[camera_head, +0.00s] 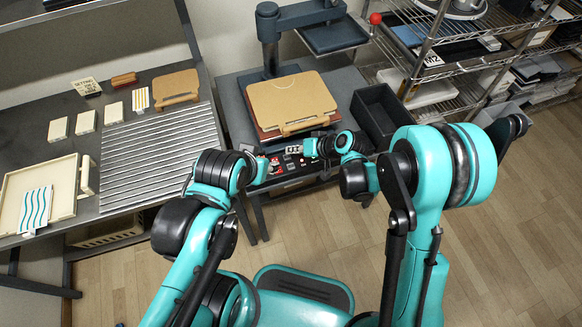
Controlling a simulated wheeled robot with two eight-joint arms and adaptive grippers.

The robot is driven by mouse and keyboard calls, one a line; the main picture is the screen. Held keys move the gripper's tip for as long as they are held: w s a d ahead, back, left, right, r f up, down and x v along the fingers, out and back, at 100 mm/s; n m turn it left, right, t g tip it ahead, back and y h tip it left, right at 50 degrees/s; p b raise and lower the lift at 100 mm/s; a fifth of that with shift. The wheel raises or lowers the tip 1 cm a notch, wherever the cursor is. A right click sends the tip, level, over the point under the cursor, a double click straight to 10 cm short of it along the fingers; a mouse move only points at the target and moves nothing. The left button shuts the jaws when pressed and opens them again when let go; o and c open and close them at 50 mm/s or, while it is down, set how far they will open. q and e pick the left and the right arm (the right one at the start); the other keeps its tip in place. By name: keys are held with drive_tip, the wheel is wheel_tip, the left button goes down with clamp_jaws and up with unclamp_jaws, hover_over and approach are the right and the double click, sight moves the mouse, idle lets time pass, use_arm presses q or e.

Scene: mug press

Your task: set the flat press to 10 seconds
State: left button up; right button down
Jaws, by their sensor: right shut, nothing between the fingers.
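The flat press (262,60) stands in the middle on a dark grey table, with a tan board (292,100) lying on its bed. Its control panel (290,166), with small red and light parts, is at the front edge. The panel's display and digits are too small to read. My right gripper (291,150) reaches in from the right above the panel, shut and empty. I cannot tell whether it touches a button. My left gripper (266,166) is at the panel's left end, partly hidden by my arm; its fingers are too small to judge.
A black open bin (382,114) stands right of the press. A wire shelf (440,60) is at the right. On the left, a table holds a ribbed grey mat (160,155), a cream tray (62,208), a tan board (176,86) and several small boxes. Wooden floor is clear at right.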

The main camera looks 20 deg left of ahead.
drive_tip(key=b, duration=0.3)
hover_over(293, 167)
wheel_tip(293, 167, down, 6)
drive_tip(key=shift+s+r, duration=0.1)
drive_tip(key=shift+r, duration=0.15)
drive_tip(key=shift+f+b, duration=0.6)
drive_tip(key=shift+b, duration=0.1)
idle(0.3)
drive_tip(key=shift+f+b, duration=0.4)
drive_tip(key=shift+b, duration=0.15)
drive_tip(key=shift+f, duration=0.45)
idle(0.5)
drive_tip(key=shift+r, duration=0.1)
drive_tip(key=shift+r+p, duration=0.3)
drive_tip(key=shift+r, duration=0.5)
